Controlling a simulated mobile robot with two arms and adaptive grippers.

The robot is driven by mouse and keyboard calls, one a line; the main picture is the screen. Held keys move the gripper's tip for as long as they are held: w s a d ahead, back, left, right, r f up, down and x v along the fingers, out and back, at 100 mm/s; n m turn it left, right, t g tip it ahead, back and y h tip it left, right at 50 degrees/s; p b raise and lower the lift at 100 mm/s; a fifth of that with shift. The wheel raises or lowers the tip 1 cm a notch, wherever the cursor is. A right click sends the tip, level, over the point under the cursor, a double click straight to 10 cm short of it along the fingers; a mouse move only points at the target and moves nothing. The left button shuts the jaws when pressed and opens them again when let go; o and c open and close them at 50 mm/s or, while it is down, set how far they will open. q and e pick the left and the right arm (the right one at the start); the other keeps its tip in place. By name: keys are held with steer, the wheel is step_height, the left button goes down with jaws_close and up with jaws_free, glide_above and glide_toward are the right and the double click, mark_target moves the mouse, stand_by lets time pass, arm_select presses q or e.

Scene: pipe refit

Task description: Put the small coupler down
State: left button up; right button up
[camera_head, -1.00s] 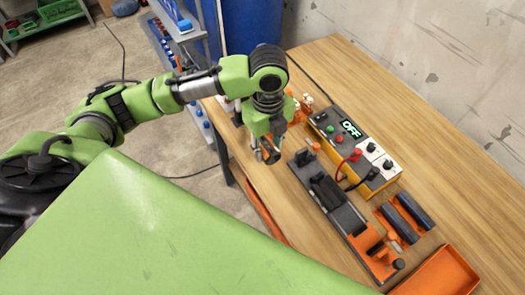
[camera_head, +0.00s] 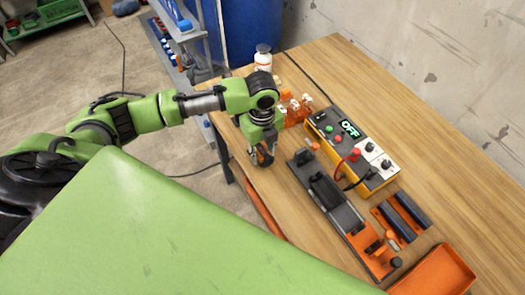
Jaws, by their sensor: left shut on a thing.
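My left gripper (camera_head: 262,159) hangs pointing down over the left edge area of the wooden bench (camera_head: 455,170), left of the dark fixture. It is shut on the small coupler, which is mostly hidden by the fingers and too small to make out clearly. I cannot tell whether the coupler touches the bench top. My right gripper is not in view.
A dark clamp fixture (camera_head: 328,192) with an orange end lies right of the gripper. Behind it stands a control box (camera_head: 335,138) reading OFF. Dark bars (camera_head: 409,212) and an orange tray (camera_head: 440,273) lie lower right. A white bottle (camera_head: 263,59) stands behind my arm.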

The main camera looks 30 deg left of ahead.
mark_target(262, 151)
arm_select(q)
steer(key=shift+f, duration=0.15)
steer(key=o, duration=1.1)
step_height(262, 151, up, 12)
steer(key=shift+r+b, duration=0.2)
steer(key=shift+b, duration=0.3)
